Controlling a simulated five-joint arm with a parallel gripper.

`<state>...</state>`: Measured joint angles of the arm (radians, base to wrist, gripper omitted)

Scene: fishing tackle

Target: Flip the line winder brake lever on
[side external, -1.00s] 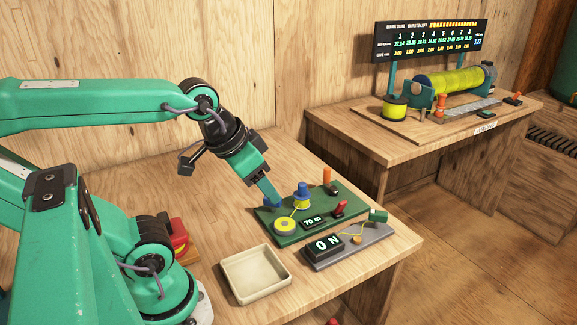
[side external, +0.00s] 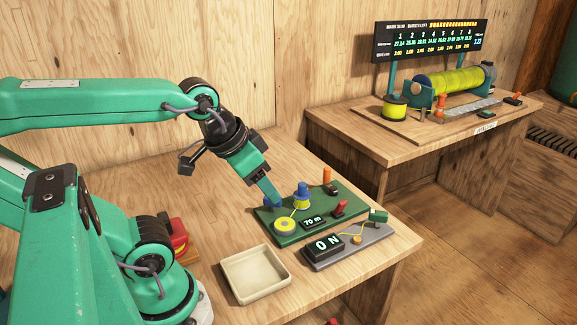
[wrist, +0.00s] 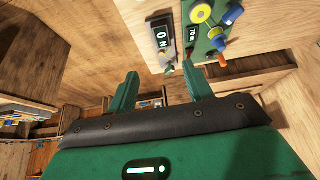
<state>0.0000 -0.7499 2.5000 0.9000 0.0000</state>
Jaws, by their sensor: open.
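The line winder is a green board (side external: 262,228) on the bench, with a yellow spool (side external: 285,225), a blue-topped yellow part (side external: 302,196) and a display reading 70 m. A small red lever (side external: 340,208), which looks like the brake lever, stands near the board's right edge. Its exact tilt is too small to tell. My gripper (side external: 273,203) is over the board's back-left edge, left of the lever and apart from it. In the wrist view my gripper (wrist: 160,76) shows two spread fingers with nothing between them. The winder board (wrist: 209,43) is beyond the right finger.
A grey unit (side external: 375,242) with a 0 N display lies in front of the board. An orange post (side external: 327,175) stands on the board's back. An empty cream tray (side external: 232,289) is at the front left. A second bench (side external: 330,121) holds a larger winder and scoreboard.

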